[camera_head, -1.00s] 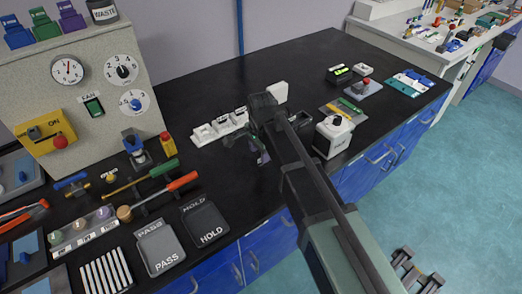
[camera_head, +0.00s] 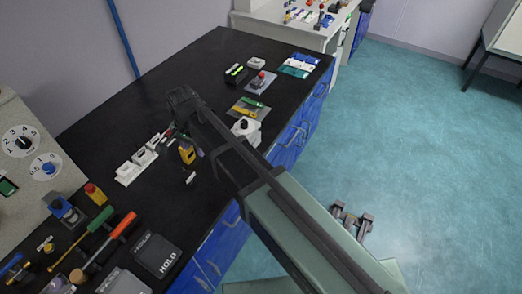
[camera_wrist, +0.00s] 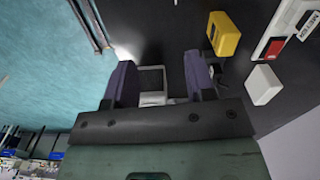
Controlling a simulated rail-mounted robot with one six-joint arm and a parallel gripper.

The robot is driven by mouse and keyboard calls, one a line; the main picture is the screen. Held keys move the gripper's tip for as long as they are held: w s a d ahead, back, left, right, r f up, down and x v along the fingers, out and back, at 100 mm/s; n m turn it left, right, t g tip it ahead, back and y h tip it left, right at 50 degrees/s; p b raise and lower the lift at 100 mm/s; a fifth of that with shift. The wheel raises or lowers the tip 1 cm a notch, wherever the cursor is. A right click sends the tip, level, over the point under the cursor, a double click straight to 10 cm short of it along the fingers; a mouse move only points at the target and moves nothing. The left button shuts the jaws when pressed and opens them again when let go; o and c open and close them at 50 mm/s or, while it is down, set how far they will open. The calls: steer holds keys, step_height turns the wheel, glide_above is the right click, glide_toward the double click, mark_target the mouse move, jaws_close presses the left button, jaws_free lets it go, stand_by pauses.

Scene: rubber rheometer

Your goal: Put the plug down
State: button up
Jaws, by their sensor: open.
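My gripper (camera_head: 190,140) is low over the black bench top, partly hidden by my arm in the head view. In the wrist view its two purple fingers (camera_wrist: 160,76) stand apart. A grey-and-white box shape (camera_wrist: 152,86) shows between them; I cannot tell whether it lies between the fingers or beyond them. A yellow block with a dark face (camera_head: 187,153) is close beside the gripper, and a yellow block also shows outside the fingers in the wrist view (camera_wrist: 224,33). I cannot tell for certain which thing is the plug. A white block (camera_wrist: 263,85) also lies outside the fingers.
A white socket strip (camera_head: 127,173) lies left of the gripper. A small white piece (camera_head: 190,178) lies near the bench edge. Screwdrivers (camera_head: 118,228) and the HOLD tray (camera_head: 157,254) are at front left.

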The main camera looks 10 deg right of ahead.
steer(key=s+d+n, duration=0.2)
steer(key=s+d, duration=0.1)
steer(key=d, duration=0.7)
steer(key=s+d+n, duration=0.2)
steer(key=s+d, duration=0.1)
steer(key=d, duration=0.7)
steer(key=s+d+n, duration=0.2)
steer(key=s+d, duration=0.1)
steer(key=d, duration=0.7)
steer(key=shift+s, duration=0.3)
steer(key=shift+a, duration=0.1)
